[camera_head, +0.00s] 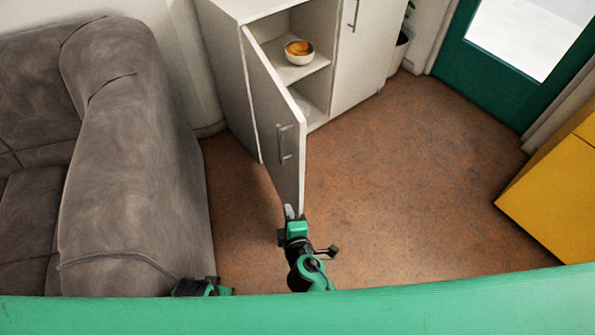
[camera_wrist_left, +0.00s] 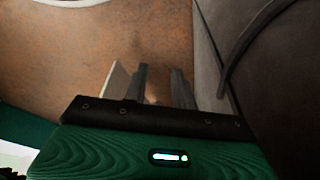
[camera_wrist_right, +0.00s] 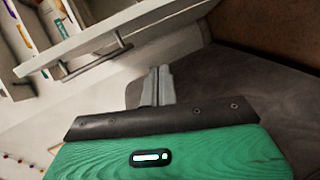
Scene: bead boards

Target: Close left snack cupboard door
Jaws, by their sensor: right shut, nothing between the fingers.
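The left cupboard door (camera_head: 272,130) is a pale panel with a metal handle, standing wide open towards me from the white cupboard (camera_head: 232,70). A pale panel with a handle (camera_wrist_right: 92,58) also shows in the right wrist view. My right gripper (camera_head: 289,212) is shut and empty, with its fingertips close by the door's free end; I cannot tell whether they touch. Its fingers lie together in the right wrist view (camera_wrist_right: 158,85). My left gripper (camera_wrist_left: 160,85) is open, its fingers apart with nothing held; in the head view only part of it shows by the sofa's front.
A bowl of snacks (camera_head: 299,51) stands on the cupboard shelf. The right cupboard door (camera_head: 360,45) is shut. A grey sofa (camera_head: 130,170) stands left of the open door. A yellow cabinet (camera_head: 555,185) is at the right. The brown floor (camera_head: 420,180) between is clear.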

